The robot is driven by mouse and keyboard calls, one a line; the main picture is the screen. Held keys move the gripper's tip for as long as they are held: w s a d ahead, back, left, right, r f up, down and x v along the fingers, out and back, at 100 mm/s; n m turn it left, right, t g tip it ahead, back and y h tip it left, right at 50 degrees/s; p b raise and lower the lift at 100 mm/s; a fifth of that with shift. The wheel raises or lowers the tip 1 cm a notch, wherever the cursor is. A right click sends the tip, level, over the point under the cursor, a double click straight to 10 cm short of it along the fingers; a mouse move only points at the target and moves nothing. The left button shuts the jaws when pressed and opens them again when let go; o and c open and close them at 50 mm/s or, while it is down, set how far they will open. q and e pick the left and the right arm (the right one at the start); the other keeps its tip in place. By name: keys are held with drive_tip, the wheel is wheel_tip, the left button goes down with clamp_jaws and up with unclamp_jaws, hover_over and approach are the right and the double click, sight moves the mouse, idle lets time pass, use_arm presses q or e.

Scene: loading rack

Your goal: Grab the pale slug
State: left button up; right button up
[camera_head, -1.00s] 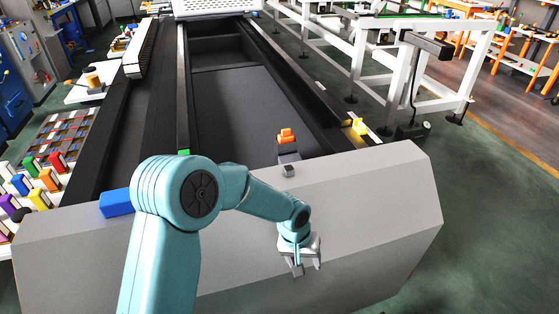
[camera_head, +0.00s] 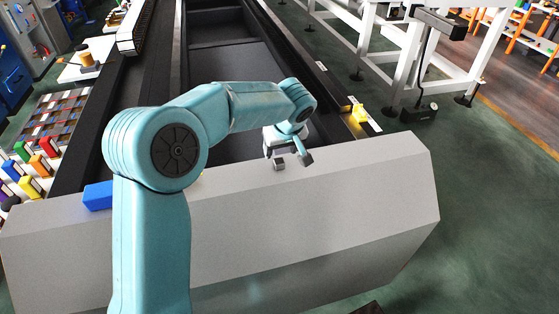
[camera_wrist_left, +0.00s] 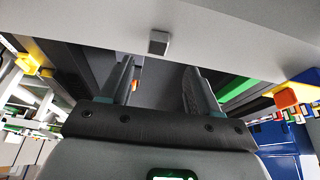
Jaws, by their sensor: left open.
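The pale slug is a small grey block (camera_head: 279,164) on the top edge of the light grey front panel (camera_head: 320,190). In the left wrist view the slug (camera_wrist_left: 158,43) sits just beyond my fingertips, roughly centred between them, with a gap. My left gripper (camera_head: 289,156) is open and empty, right by the slug in the head view. Its two spread fingers also show in the left wrist view (camera_wrist_left: 160,78). My right gripper is not in view.
A blue block (camera_head: 97,196) lies on the panel's left end. A yellow piece (camera_head: 360,113) sits on the right rail. A dark trough (camera_head: 235,70) runs behind the panel. Coloured blocks (camera_head: 38,165) stand at far left. An orange piece (camera_wrist_left: 286,98) shows in the wrist view.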

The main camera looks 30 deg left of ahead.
sight(279, 161)
use_arm(q)
drive_tip(key=shift+w+f, duration=0.15)
drive_tip(key=shift+f, duration=0.5)
drive_tip(key=p+x, duration=0.2)
drive_tip(key=x, duration=0.2)
drive_tip(key=shift+w+a+f, duration=0.1)
drive_tip(key=shift+a+f, duration=0.05)
drive_tip(key=shift+f, duration=0.2)
drive_tip(key=shift+w+f, duration=0.15)
drive_tip(key=shift+f, duration=0.15)
drive_tip(key=c, duration=1.1)
